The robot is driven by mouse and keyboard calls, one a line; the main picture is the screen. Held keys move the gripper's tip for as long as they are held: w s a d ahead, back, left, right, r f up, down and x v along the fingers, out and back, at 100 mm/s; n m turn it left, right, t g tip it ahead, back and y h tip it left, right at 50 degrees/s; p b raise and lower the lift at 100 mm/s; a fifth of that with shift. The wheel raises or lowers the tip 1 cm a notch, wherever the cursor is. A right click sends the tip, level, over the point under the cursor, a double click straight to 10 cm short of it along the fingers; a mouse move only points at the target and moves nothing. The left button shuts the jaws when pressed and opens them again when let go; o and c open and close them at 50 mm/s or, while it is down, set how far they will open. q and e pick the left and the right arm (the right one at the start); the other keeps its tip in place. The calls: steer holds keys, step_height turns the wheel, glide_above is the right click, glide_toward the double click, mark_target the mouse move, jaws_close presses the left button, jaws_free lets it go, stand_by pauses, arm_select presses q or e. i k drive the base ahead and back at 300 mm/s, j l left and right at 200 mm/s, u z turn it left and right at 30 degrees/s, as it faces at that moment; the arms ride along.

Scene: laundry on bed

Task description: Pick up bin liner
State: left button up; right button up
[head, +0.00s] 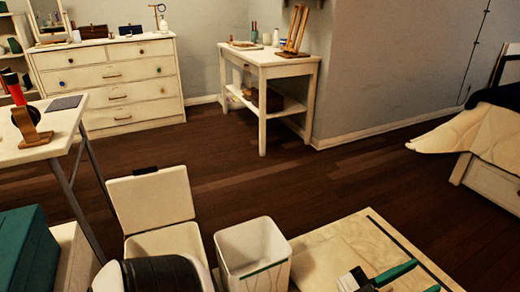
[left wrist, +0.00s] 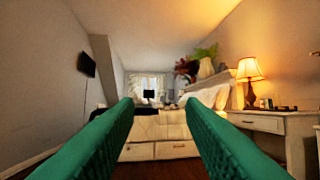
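A white, square, open-topped bin (head: 252,258) stands on the floor at the bottom middle of the head view. I cannot make out a separate bin liner; the inside looks pale and a thin dark line runs across the front. My left gripper (head: 412,281) is at the bottom right of the head view, to the right of the bin and apart from it. Its green fingers also show in the left wrist view (left wrist: 160,112), spread wide with nothing between them. The wrist camera faces across the room, and the bin is not in that view. My right gripper is not in view.
A green box (head: 28,255) is at lower left. The dark floor (head: 300,190) behind is clear.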

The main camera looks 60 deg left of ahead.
mark_target(254, 256)
steer(key=u, duration=1.5)
steer(key=k+j+u, duration=0.1)
steer(key=u, duration=0.35)
